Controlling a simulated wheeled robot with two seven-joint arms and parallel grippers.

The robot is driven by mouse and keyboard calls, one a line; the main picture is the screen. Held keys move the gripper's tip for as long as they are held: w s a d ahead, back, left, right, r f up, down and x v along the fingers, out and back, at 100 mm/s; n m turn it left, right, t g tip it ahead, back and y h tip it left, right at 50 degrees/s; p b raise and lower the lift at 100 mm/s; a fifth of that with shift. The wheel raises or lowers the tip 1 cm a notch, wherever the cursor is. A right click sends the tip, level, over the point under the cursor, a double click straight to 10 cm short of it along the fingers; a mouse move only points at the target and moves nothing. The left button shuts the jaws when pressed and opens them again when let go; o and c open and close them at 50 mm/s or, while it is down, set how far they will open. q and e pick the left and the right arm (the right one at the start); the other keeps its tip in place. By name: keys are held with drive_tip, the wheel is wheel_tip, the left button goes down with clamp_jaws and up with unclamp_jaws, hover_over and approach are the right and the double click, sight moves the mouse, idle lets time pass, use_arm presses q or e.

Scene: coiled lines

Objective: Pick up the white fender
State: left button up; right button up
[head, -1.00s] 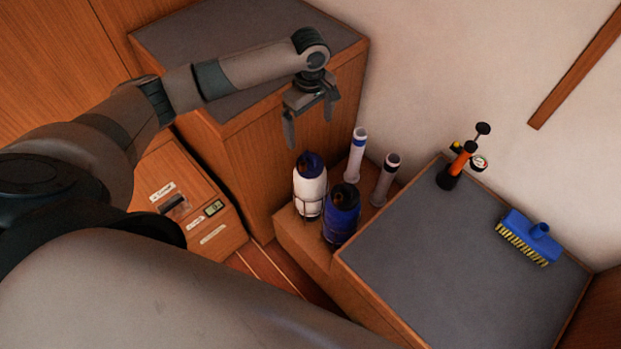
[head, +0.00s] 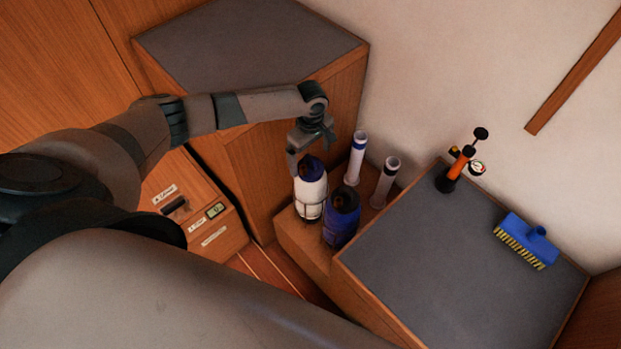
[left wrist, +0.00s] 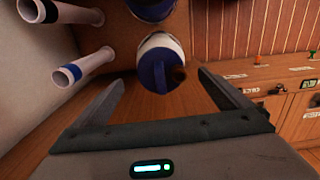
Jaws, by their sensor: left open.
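The white fender (head: 310,195) is a white cylinder with a dark blue top. It stands upright in a wire holder on the low wooden ledge, beside the dark blue fender (head: 342,217). My left gripper (head: 311,152) is open just above the white fender's top. In the left wrist view the blue top of the white fender (left wrist: 160,68) lies ahead, between the two open fingers (left wrist: 165,88) and apart from them. The dark blue fender (left wrist: 150,8) is cut off at the top edge there. My right gripper is not in view.
Two white tubes (head: 357,158) (head: 385,182) stand close behind the fenders. A grey-topped counter (head: 440,270) at the right carries an orange pump (head: 459,167) and a blue brush (head: 527,240). A tall grey-topped cabinet (head: 245,45) stands behind my left arm.

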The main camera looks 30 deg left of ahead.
sight(311, 166)
use_arm(q)
drive_tip(key=shift+f, duration=0.1)
drive_tip(key=shift+f, duration=0.2)
drive_tip(key=shift+s+f+p, duration=0.1)
drive_tip(key=shift+f+p, duration=0.45)
drive_tip(key=shift+f, duration=1.75)
drive_tip(key=c, duration=2.2)
drive_tip(key=shift+r, duration=0.2)
